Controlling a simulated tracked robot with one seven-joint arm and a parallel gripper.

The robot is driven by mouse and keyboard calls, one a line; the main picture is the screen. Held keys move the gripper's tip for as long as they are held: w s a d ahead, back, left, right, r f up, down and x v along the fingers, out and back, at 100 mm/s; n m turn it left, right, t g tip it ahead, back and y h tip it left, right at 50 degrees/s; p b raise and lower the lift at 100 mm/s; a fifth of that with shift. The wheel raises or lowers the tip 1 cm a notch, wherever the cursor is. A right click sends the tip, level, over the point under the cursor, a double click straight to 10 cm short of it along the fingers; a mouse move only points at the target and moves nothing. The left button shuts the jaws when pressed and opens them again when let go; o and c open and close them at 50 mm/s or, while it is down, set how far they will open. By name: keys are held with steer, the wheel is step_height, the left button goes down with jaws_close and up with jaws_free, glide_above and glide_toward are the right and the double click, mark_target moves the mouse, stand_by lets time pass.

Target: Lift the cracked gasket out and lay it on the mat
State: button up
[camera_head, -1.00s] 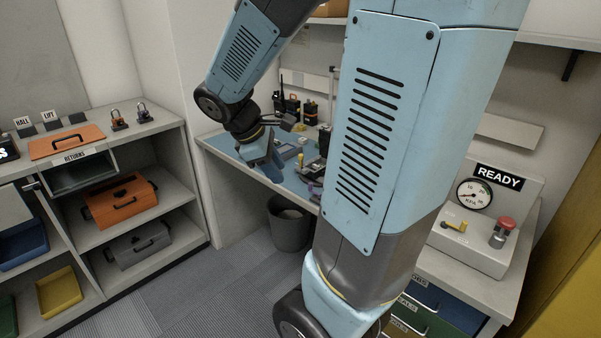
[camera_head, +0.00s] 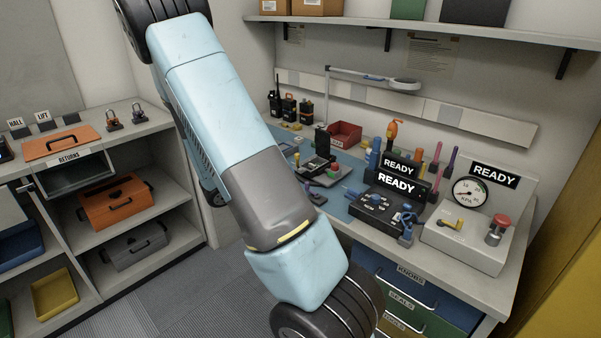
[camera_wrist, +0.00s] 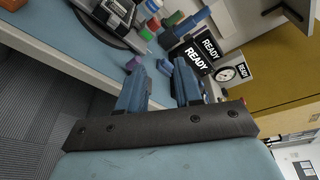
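My gripper (camera_wrist: 158,68) shows in the wrist view with its two blue fingers apart, and I see nothing held between them. In the head view it is hidden behind my arm. A dark radio-like device (camera_wrist: 112,12) sits on a round dark stand beyond the fingers; in the head view an opened device (camera_head: 318,163) stands on the bench. A blue mat (camera_head: 347,159) covers part of the bench top. Small purple pieces (camera_wrist: 165,67) show near the fingertips; I cannot tell what they are. I cannot make out the cracked gasket in either view.
A red bin (camera_head: 345,135), a READY console (camera_head: 385,205), a gauge box (camera_head: 462,245) with a red button, and several upright tools crowd the bench's right side. A magnifier lamp (camera_head: 405,84) hangs above. Left shelves hold an orange case (camera_head: 116,200).

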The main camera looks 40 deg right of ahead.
mark_target(299, 171)
steer(key=w+d+f+n+t+h, duration=0.1)
steer(key=w+f+n+t+h, duration=0.1)
steer(key=w+f+n+t, duration=0.5)
steer(key=shift+s+d+r+n+g, duration=0.15)
steer(key=shift+d+n+g, duration=0.25)
steer(key=shift+d, duration=1.25)
steer(key=shift+s+d+r+n+g, duration=0.2)
steer(key=shift+d+g, duration=0.4)
steer(key=shift+d, duration=1.1)
steer(key=shift+s+d+r+n+g, duration=0.1)
steer(key=shift+d+n+g, duration=0.3)
steer(key=shift+d, duration=1.25)
jaws_close()
steer(key=shift+r, duration=1.3)
steer(key=s+a+r, duration=0.1)
steer(key=a+r, duration=0.1)
steer(key=a, duration=0.5)
steer(key=s+a+r, duration=0.1)
steer(key=a+r, duration=0.2)
steer(key=a, duration=0.4)
steer(key=shift+s, duration=0.15)
